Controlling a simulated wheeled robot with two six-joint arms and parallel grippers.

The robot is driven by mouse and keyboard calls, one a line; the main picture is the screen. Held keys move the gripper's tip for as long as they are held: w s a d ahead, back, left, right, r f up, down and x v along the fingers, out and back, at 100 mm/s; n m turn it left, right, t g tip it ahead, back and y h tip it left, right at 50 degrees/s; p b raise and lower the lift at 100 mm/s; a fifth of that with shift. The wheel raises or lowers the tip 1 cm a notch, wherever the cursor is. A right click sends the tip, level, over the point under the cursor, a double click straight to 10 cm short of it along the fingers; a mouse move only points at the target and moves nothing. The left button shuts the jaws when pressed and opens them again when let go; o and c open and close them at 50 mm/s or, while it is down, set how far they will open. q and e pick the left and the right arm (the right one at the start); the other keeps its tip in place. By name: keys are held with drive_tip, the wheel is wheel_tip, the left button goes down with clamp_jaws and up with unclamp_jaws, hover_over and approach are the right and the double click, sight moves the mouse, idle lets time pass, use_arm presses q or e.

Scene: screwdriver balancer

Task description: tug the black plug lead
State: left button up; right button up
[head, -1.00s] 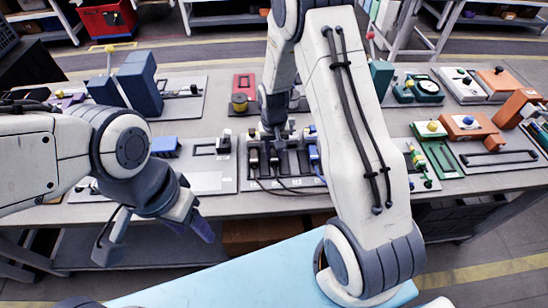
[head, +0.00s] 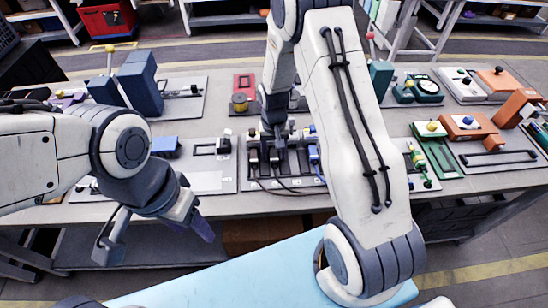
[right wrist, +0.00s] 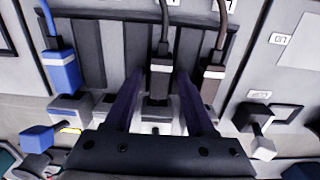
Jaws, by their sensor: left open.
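The black plug (right wrist: 159,78) stands in the middle of a row in the right wrist view, with its black lead (right wrist: 164,25) running up to the picture's top edge. My right gripper (right wrist: 161,82) is open, with one dark finger on each side of the black plug. Narrow gaps seem to show between fingers and plug. In the head view my right gripper (head: 277,134) is over the socket board (head: 290,183), partly hidden by its own arm. My left gripper (head: 155,243) is open and empty in front of the table edge.
Other boards with devices, such as a green one (head: 436,157), cover the table (head: 215,208) on both sides.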

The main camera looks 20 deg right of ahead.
sight(274, 155)
drive_tip(key=shift+r, duration=0.1)
wheel_tip(274, 155, up, 7)
drive_tip(key=p, duration=0.6)
drive_tip(key=shift+w, duration=0.1)
idle(0.7)
